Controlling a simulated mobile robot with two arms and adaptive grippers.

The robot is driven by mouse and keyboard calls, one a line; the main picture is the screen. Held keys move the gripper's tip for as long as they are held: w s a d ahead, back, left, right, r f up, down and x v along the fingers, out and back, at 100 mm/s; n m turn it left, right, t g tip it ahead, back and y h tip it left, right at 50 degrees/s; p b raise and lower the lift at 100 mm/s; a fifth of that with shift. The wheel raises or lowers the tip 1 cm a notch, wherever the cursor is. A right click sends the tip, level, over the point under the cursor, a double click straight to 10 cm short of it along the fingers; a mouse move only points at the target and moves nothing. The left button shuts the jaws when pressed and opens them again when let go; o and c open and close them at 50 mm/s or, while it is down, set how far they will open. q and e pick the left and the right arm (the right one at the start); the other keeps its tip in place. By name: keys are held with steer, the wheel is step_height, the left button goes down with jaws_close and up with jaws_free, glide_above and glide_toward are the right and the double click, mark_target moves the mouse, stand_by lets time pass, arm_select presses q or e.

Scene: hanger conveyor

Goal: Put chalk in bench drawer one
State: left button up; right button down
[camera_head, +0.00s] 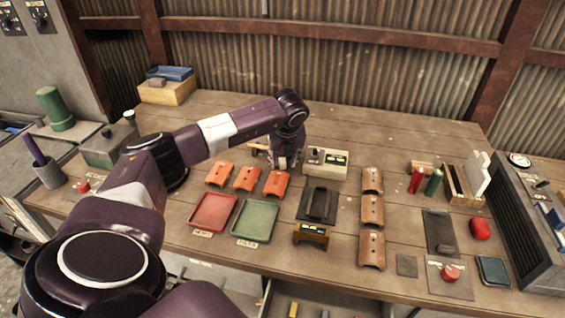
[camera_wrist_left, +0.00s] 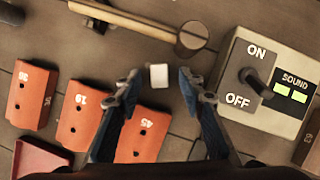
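The chalk looks to be the small white block (camera_wrist_left: 158,76) in the left wrist view, lying on the wooden bench (camera_head: 330,125). My left gripper (camera_wrist_left: 159,82) is open above it, with one finger on each side and a gap to both. In the head view my left gripper (camera_head: 284,158) points down at the back middle of the bench, and its fingertips are hard to make out. An open drawer (camera_head: 262,300) with small items shows under the front edge; I cannot read its number. My right gripper is not in view.
A hammer (camera_wrist_left: 140,20) lies behind the white block. A switch box (camera_head: 325,162) marked SOUND stands to its right, and numbered orange tiles (camera_head: 246,179) lie in front. Red (camera_head: 213,212) and green (camera_head: 255,221) trays are nearer the front edge.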

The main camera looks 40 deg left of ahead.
arm_select(q)
jaws_close()
steer(key=shift+r, duration=0.2)
